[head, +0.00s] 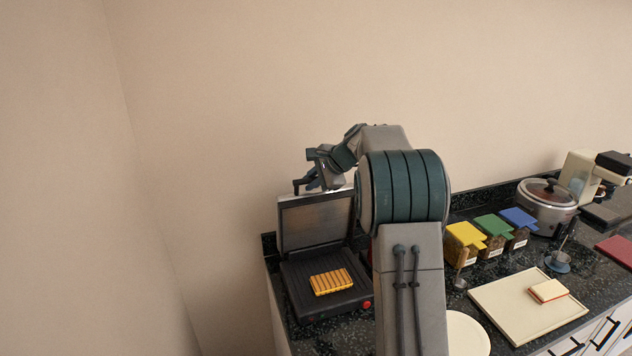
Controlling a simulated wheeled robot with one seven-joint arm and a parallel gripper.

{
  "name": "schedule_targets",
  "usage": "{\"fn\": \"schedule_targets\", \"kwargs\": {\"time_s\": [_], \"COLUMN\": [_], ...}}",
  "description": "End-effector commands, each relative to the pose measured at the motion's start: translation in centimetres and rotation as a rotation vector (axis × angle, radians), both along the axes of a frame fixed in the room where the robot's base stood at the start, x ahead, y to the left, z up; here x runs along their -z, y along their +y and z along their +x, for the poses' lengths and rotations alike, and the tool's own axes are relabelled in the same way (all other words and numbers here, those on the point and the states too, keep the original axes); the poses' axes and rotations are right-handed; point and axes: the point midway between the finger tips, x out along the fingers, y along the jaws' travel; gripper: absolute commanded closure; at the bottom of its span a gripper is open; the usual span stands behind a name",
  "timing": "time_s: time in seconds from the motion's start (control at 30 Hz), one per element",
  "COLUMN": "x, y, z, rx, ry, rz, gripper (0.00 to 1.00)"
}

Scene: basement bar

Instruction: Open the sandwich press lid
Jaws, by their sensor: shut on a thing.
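The sandwich press (300,298) stands at the left end of the dark counter. Its lid (315,222) is up, close to vertical, with the inner plate facing the front. A grilled sandwich (331,281) with dark stripes lies on the lower plate. My gripper (310,188) is at the top edge of the lid, shut on it near its upper middle. The fingertips are small and partly hidden by the wrist.
Yellow, green and blue lidded boxes (491,233) stand right of my arm. A cooker (546,205) and a coffee machine (590,175) are further right. A cream board (525,309) holds a small sandwich (548,291). Walls are close behind and left.

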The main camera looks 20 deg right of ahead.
Motion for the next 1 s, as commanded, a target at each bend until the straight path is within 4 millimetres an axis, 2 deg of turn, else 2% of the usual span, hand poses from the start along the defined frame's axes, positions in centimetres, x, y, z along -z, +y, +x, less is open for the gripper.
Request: {"fn": "schedule_targets", "kwargs": {"time_s": [0.2,0.4,1.0], "x": [0.0,0.1,0.2], "y": [0.2,0.3,0.4], "z": [1.8,2.8,3.3], "rx": [-0.003,-0.003,-0.004], "ry": [0.078,0.122,0.151], "rz": [-0.006,-0.008,-0.008], "gripper": [1.0,1.0,1.0]}}
